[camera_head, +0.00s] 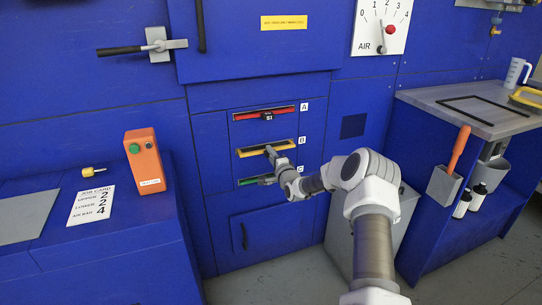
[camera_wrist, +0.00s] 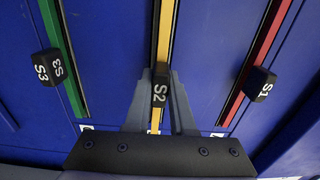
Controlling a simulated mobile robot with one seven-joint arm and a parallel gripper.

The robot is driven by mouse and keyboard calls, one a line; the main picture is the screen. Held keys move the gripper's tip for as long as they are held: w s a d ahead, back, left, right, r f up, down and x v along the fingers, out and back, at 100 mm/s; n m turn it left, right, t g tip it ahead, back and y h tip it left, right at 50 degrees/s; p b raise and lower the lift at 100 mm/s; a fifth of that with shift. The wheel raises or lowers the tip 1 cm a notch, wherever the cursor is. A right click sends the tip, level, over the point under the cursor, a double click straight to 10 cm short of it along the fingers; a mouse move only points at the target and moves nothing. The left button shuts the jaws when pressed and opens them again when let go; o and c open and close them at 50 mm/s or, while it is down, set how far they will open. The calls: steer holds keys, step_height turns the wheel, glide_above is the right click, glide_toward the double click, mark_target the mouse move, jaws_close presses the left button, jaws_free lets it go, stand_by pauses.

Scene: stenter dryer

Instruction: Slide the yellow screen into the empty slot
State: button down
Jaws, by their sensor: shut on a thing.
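The yellow screen (camera_head: 262,147) is in the middle slot, labelled B, with its yellow front edge showing. Its black handle, marked S2 (camera_wrist: 160,92), sits between my gripper's fingers in the wrist view. My gripper (camera_head: 271,153) is shut on that handle, at the panel front. The wrist view shows the yellow edge (camera_wrist: 164,35) running away above the handle. I cannot tell exactly how flush the screen sits. The red screen S1 (camera_head: 285,110) is in slot A above. The green screen S3 (camera_head: 247,182) is in slot C below, partly hidden by my gripper.
A blue door with a handle (camera_head: 243,236) is below the slots. An orange button box (camera_head: 145,160) stands on the left console. At right, a bench (camera_head: 430,97) carries a black frame (camera_head: 483,110) and a jug. A grey box (camera_head: 343,250) stands on the floor behind my arm.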

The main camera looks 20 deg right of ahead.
steer(key=shift+w, duration=1.2)
steer(key=c, duration=0.7)
jaws_free()
steer(key=shift+s+r, duration=0.1)
steer(key=shift+f, duration=0.3)
steer(key=shift+r, duration=0.1)
steer(key=shift+s, duration=0.4)
steer(key=s+p, duration=0.1)
steer(key=s, duration=0.5)
steer(key=s+p, duration=0.1)
steer(key=s, duration=0.5)
steer(key=s+p, duration=0.1)
steer(key=s, duration=0.6)
steer(key=shift+d+r, duration=0.1)
steer(key=shift+d, duration=0.2)
